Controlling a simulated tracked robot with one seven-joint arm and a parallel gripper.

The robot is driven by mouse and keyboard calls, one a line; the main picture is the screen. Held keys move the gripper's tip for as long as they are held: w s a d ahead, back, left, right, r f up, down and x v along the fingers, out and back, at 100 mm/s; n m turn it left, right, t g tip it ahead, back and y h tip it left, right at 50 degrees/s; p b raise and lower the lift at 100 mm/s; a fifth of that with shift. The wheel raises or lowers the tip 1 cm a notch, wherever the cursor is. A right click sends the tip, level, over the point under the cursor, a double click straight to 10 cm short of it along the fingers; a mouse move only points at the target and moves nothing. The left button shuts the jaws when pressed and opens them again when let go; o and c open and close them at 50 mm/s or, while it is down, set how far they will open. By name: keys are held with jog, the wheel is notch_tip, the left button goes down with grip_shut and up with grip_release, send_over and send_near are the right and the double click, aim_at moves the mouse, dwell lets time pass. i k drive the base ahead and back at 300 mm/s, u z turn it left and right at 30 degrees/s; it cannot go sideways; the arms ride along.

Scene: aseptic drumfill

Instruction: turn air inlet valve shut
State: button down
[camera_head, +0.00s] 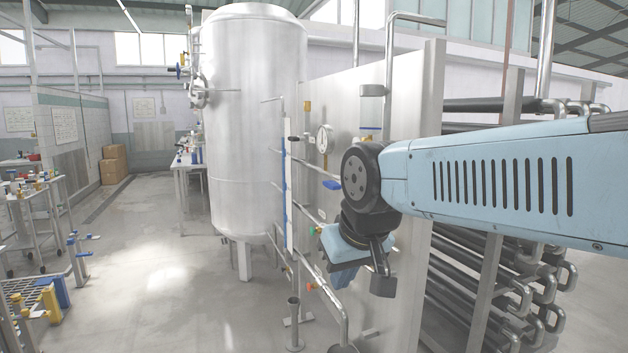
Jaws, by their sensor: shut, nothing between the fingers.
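My gripper (347,272) is at the end of my light blue arm, low in front of a tall steel panel (405,110). It is shut, and nothing shows in it. The air inlet valve cannot be told for sure among the fittings. A blue handle (332,185) sits on the pipework just left of my black wrist joint, below a round gauge (325,139). A small green fitting (317,230) and an orange-red one (310,286) lie left of my gripper, apart from it. My wrist and forearm hide part of the panel.
A large steel tank (257,120) stands behind the pipes. A rack of steel tubes (500,290) is at right. Tables with small items (188,160) stand at the back and left. The floor (150,270) between is clear.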

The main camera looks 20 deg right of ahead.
aim_at(332, 186)
jog(key=z, duration=0.2)
jog(key=i, duration=0.85)
jog(key=u, duration=0.1)
